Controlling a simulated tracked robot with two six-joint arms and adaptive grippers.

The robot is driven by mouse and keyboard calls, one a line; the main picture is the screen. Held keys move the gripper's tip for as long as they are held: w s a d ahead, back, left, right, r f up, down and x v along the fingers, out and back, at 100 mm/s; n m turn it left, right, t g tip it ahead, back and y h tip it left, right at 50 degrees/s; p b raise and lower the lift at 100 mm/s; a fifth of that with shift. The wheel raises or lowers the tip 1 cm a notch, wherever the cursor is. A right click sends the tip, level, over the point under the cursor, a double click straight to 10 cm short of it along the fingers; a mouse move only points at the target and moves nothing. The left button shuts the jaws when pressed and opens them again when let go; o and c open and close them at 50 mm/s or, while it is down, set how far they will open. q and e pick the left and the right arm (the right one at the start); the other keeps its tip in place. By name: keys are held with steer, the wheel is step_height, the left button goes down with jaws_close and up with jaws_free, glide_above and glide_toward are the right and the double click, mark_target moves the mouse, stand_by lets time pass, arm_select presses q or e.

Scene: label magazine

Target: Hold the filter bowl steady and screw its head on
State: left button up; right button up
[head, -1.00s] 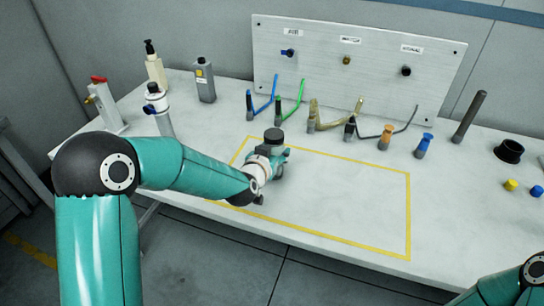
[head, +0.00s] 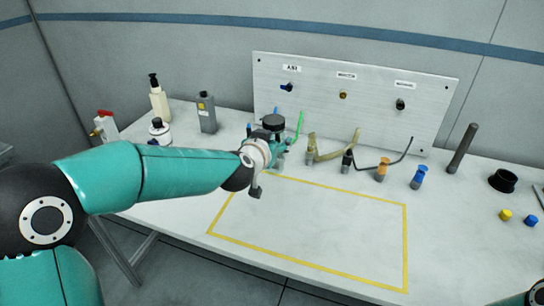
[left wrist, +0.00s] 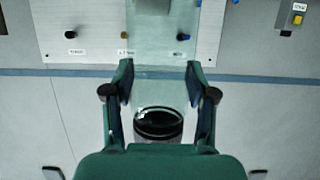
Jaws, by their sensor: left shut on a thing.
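A panel (head: 370,105) with labels and pegs stands at the back. Bottles (head: 206,113), coloured tools (head: 382,170), a dark rod (head: 462,149) and a black ring (head: 503,180) stand around. The area inside the yellow outline (head: 406,250) is clear.

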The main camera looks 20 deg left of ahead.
mark_target(270, 127)
arm_select(q)
step_height(270, 127, up, 5)
steer(key=shift+f+p, duration=0.15)
steer(key=shift+p, duration=0.75)
steer(key=o, duration=0.7)
jaws_close()
